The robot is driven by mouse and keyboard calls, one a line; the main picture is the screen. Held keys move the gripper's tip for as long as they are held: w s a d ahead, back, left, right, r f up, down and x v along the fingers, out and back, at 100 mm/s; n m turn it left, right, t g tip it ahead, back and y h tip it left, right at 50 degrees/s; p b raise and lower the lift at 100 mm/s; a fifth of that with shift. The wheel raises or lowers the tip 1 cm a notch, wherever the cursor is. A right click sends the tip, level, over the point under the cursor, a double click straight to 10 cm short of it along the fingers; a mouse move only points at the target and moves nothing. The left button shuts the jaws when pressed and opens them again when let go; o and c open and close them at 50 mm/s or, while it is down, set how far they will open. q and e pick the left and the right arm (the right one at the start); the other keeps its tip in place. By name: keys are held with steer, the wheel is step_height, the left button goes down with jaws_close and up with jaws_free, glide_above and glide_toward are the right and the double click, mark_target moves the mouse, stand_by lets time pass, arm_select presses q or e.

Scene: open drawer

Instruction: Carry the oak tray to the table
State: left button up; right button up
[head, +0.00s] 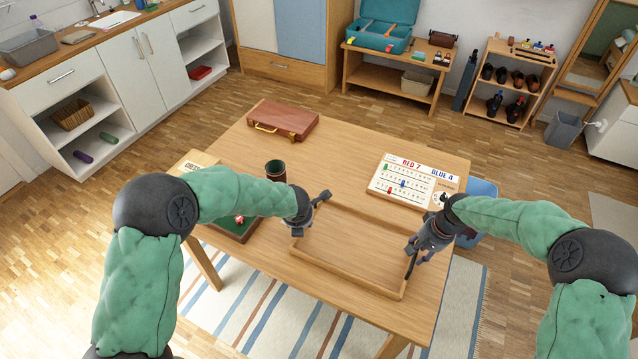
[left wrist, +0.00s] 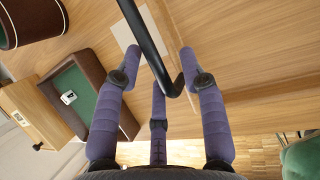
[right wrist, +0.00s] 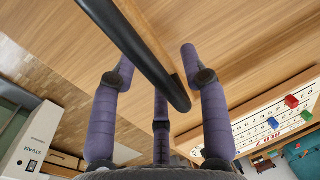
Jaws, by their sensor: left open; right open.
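The oak tray (head: 352,250) lies flat on the wooden table (head: 240,145), empty, with a low rim. My left gripper (head: 312,212) is at its left end. In the left wrist view a dark bar handle (left wrist: 145,38) runs between its spread fingers. My right gripper (head: 419,250) is at the tray's right end. In the right wrist view another dark handle (right wrist: 140,52) passes between its spread fingers. Both grippers are open; whether any finger touches a handle I cannot tell. In the head view the grippers partly hide the handles.
A brown case (head: 283,122) lies at the table's back left, with a dark cup (head: 275,170) in front of it. A green-lined dice tray (head: 238,228) is at the left, partly behind my left arm. A scoreboard (head: 405,182) lies behind the tray's right end.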

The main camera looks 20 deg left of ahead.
arm_select(q)
steer(key=v, duration=1.2)
arm_select(e)
step_height(320, 180, up, 12)
steer(key=d, duration=0.2)
steer(key=shift+s+d, duration=0.15)
steer(key=shift+s, duration=0.1)
steer(key=shift+f, duration=0.1)
